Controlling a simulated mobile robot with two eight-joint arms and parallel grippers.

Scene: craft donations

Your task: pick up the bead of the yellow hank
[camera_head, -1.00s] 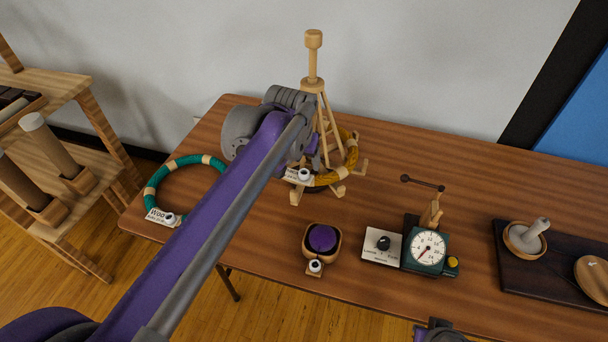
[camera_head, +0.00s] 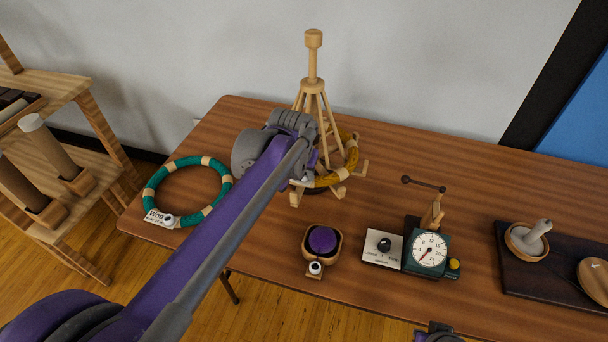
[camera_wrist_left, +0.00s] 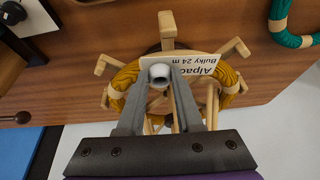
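The yellow hank (camera_head: 350,165) hangs around the foot of a wooden swift (camera_head: 313,90) on the table. In the left wrist view the hank (camera_wrist_left: 232,78) shows with its white tag (camera_wrist_left: 190,66), lettered "Alpaca". Its pale bead (camera_wrist_left: 159,73) sits at the tag's edge, between the fingertips of my left gripper (camera_wrist_left: 160,78). The fingers flank the bead closely; whether they press on it I cannot tell. In the head view my left arm hides the bead and most of the tag. Part of my right gripper (camera_head: 438,332) shows at the bottom edge, its fingers unclear.
A green hank (camera_head: 151,188) with its own tag and bead lies left. A small wooden holder with a purple ball (camera_head: 322,239), a dial device (camera_head: 428,251) and a dark board (camera_head: 550,286) stand right. Bare tabletop lies between them.

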